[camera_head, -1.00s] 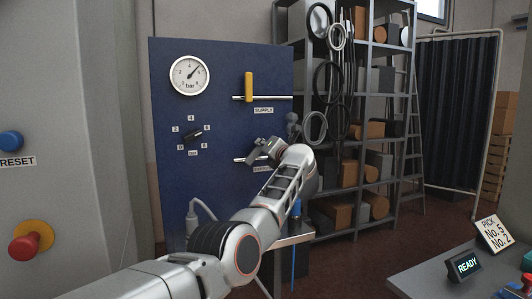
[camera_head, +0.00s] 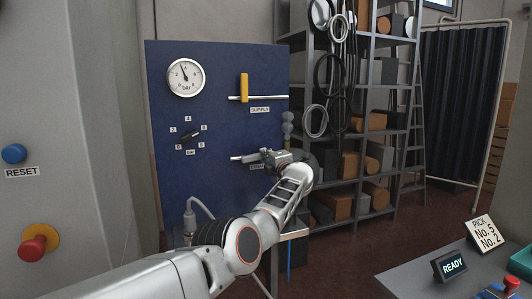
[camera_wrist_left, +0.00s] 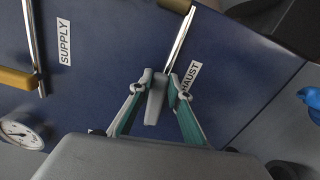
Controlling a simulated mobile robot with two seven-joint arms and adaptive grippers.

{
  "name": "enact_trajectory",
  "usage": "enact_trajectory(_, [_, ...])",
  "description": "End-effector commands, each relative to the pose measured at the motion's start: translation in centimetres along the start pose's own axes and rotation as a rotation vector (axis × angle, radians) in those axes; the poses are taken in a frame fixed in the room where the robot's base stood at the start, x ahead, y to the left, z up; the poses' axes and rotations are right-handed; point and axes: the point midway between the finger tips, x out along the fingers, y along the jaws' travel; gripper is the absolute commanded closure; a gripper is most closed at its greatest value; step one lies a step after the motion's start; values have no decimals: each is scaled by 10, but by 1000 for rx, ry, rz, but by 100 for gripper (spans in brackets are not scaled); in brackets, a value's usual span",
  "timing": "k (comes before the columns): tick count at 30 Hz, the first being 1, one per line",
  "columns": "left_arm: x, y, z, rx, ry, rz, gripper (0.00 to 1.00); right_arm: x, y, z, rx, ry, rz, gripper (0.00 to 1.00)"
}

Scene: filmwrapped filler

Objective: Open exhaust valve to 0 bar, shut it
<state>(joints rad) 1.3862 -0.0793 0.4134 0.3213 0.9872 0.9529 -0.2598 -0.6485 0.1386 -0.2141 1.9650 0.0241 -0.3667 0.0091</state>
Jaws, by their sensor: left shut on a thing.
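The round pressure gauge (camera_head: 185,77) is at the upper left of the blue panel, its needle pointing up and slightly left. The exhaust valve's grey handle (camera_wrist_left: 157,98) sits between the fingers of my left gripper (camera_wrist_left: 158,82), which is shut on it. In the wrist view the handle lies roughly along the metal exhaust pipe (camera_wrist_left: 181,42). In the head view my left gripper (camera_head: 268,157) is at the lower right of the panel and partly hides the valve and its label. My right gripper is not in view.
The supply valve's yellow handle (camera_head: 244,88) stands upright across its pipe above my gripper. A black selector knob (camera_head: 190,135) is on the panel's left. A shelf (camera_head: 370,110) with hoses and boxes stands close to the right. A table (camera_head: 420,280) is at lower right.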

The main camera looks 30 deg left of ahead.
Motion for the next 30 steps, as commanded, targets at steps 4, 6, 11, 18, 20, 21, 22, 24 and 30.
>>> enact_trajectory(4, [0, -3, -1, 31, -1, -1, 100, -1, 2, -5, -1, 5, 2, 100])
enact_trajectory(6, [0, -4, -1, 39, -1, 0, 100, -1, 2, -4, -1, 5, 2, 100])
enact_trajectory(11, [0, -4, -1, 43, -1, -1, 100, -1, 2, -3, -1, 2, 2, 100])
enact_trajectory(18, [0, -4, -1, 41, 0, -1, 100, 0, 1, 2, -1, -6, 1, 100])
enact_trajectory(20, [0, -4, -2, 41, 0, -1, 67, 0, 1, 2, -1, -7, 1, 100])
enact_trajectory(21, [0, -4, -2, 40, 0, -1, 65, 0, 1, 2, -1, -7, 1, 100])
enact_trajectory(22, [0, -4, -2, 40, 0, 0, 65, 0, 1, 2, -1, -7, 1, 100])
enact_trajectory(24, [0, -3, -2, 40, 0, 0, 65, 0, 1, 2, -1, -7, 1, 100])
enact_trajectory(30, [0, -2, -1, 40, 0, 0, 65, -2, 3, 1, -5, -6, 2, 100])
